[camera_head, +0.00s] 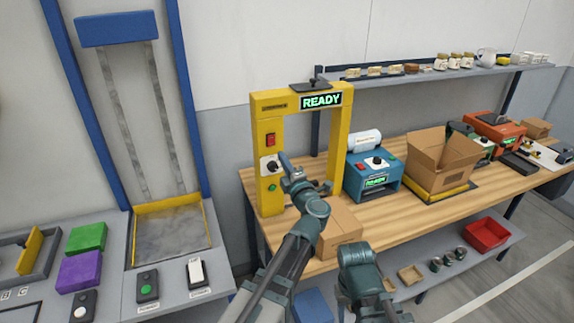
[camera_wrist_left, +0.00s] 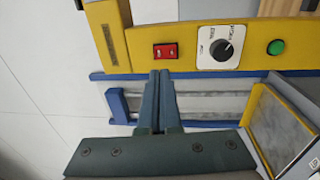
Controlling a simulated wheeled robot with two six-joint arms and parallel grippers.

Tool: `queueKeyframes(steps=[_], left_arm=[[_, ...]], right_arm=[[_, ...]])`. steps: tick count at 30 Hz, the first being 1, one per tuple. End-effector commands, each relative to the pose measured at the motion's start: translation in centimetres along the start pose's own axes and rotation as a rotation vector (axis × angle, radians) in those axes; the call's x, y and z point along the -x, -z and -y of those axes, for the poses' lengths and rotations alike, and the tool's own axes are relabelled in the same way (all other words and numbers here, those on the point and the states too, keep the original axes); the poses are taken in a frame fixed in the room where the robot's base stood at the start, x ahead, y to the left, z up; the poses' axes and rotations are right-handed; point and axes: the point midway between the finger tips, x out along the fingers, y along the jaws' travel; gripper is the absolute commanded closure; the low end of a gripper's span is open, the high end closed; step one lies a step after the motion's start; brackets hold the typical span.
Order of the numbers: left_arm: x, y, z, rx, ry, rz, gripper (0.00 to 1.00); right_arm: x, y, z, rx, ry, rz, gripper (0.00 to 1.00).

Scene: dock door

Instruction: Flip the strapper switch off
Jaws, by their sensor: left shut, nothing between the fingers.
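The strapper (camera_head: 263,102) is a yellow upright frame at the left end of the wooden table, with a lit green READY display (camera_head: 321,100) on its top beam. Its post carries a red rocker switch (camera_head: 270,140), a black dial on a white plate (camera_head: 270,165) and a green button (camera_head: 272,187). In the wrist view the red rocker switch (camera_wrist_left: 165,51) sits just beyond the fingertips of my left gripper (camera_wrist_left: 160,74), which is shut and empty. Contact cannot be made out. In the head view my left gripper (camera_head: 284,158) is beside the dial. My right gripper is not in view.
A closed cardboard box (camera_head: 340,228) lies on the table by the strapper, behind my arms. A blue machine (camera_head: 373,180) and an open carton (camera_head: 443,160) stand farther right. A grey console (camera_head: 178,285) with switches is at the left.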

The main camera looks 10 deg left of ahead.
Motion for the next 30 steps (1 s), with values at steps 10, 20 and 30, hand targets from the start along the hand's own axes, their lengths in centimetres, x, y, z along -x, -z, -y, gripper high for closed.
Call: queueKeyframes(steps=[10, 20, 30], left_arm=[[-6.5, -0.1, -0.1, 0.0, -0.001, -0.001, 1.0], [-8.3, 0.0, 0.0, 0.0, -0.001, 0.001, 1.0], [-8.4, 0.0, -0.1, 0.0, -0.001, 0.001, 1.0]], right_arm=[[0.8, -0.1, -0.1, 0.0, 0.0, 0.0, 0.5], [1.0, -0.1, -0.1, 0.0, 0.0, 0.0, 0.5], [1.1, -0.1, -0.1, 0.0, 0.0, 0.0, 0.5]])
